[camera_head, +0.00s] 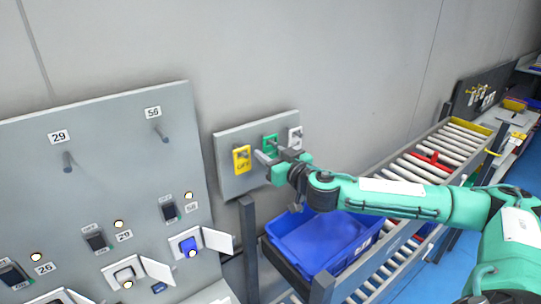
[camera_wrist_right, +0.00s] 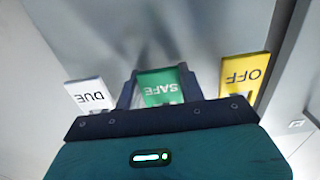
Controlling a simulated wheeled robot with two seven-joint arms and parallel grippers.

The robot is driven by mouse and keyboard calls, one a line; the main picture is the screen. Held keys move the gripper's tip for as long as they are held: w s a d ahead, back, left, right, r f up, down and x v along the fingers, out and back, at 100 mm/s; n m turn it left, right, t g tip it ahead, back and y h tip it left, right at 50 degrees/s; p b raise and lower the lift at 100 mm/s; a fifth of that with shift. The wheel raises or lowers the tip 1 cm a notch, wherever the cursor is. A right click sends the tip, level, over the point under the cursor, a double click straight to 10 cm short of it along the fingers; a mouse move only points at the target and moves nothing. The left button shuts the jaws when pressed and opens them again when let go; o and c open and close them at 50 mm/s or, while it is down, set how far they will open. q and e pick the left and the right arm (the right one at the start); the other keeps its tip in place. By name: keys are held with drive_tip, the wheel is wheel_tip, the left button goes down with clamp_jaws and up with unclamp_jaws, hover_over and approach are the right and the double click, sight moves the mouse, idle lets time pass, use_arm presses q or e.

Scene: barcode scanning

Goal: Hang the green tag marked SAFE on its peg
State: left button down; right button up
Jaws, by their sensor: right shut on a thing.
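The green tag marked SAFE (camera_wrist_right: 160,86) is between the two fingers of my right gripper (camera_wrist_right: 159,95) in the right wrist view, its lettering upside down there. In the head view the green tag (camera_head: 270,142) is at the middle of a small grey board (camera_head: 227,183) on the wall, just above my right gripper (camera_head: 275,160). My right gripper is shut on it. Whether the tag rests on its peg cannot be told. My left gripper is not in view.
A yellow OFF tag (camera_head: 242,159) and a white DUE tag (camera_head: 295,138) hang close on either side. A large grey panel (camera_head: 100,180) with pegs labelled 29 and 56 stands at left. A blue bin (camera_head: 320,243) and roller conveyor (camera_head: 410,172) lie below and right.

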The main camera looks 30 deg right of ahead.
sight(271, 155)
drive_tip(key=shift+s+d+b, duration=0.1)
drive_tip(key=shift+s+b, duration=0.55)
drive_tip(key=shift+s, duration=0.35)
idle(0.3)
drive_tip(key=shift+b, duration=0.35)
idle(0.4)
drive_tip(key=shift+s, duration=0.1)
drive_tip(key=shift+s, duration=0.1)
drive_tip(key=shift+s+d+b, duration=0.1)
drive_tip(key=shift+s+b, duration=1.25)
drive_tip(key=shift+s, duration=0.2)
